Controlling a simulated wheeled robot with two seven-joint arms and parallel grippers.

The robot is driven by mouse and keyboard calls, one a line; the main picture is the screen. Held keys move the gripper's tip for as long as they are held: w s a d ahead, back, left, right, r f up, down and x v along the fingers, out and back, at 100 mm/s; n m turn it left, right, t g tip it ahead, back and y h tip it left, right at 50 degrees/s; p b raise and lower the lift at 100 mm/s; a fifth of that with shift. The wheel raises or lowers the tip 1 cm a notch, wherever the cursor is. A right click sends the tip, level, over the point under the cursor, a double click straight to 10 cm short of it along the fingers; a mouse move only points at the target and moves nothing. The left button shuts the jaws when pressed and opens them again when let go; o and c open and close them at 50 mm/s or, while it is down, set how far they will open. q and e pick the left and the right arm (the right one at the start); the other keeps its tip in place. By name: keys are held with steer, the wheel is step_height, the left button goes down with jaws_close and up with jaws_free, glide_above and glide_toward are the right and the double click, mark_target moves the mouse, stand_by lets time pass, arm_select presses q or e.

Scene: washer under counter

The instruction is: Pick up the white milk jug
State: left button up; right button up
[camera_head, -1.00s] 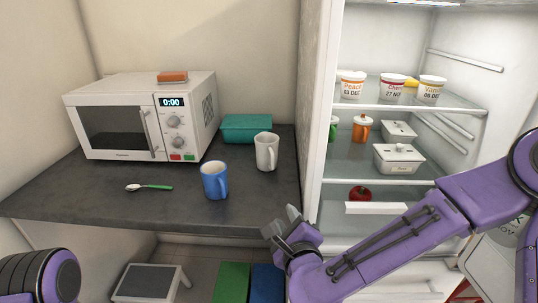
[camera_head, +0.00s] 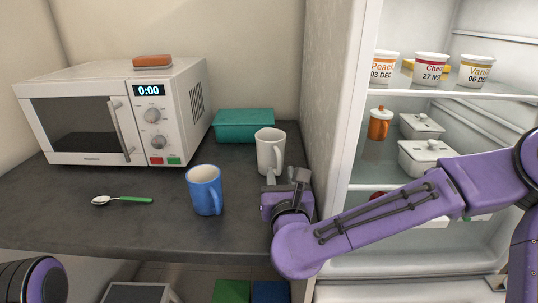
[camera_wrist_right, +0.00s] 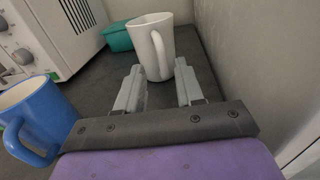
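The white milk jug (camera_head: 268,149) stands upright on the dark counter, in front of the teal box. My right gripper (camera_head: 286,178) is low over the counter, just in front of the jug. In the right wrist view the jug (camera_wrist_right: 147,36) is straight ahead, its handle towards me. There my right gripper (camera_wrist_right: 159,76) is open, with its two fingers apart and the handle's lower end lined up with the gap between them. I cannot tell whether the fingers touch the jug. My left gripper is out of view; only a piece of my left arm shows at the bottom left.
A blue mug (camera_head: 204,189) stands left of my right gripper. The teal box (camera_head: 244,125) is behind the jug, and the microwave (camera_head: 84,125) is at the left. A spoon (camera_head: 124,200) lies in front. The fridge side wall (camera_head: 331,130) rises close on the right.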

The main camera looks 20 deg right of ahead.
mark_target(279, 164)
steer(key=w, duration=0.2)
steer(key=w+d+p, duration=0.1)
steer(key=w, duration=0.2)
steer(key=shift+w+d+f+p, duration=0.1)
steer(key=shift+w+d+p, duration=0.1)
steer(key=shift+w+p, duration=0.1)
steer(key=shift+w+f, duration=0.1)
steer(key=shift+w, duration=0.15)
jaws_close()
steer(key=shift+r, duration=0.2)
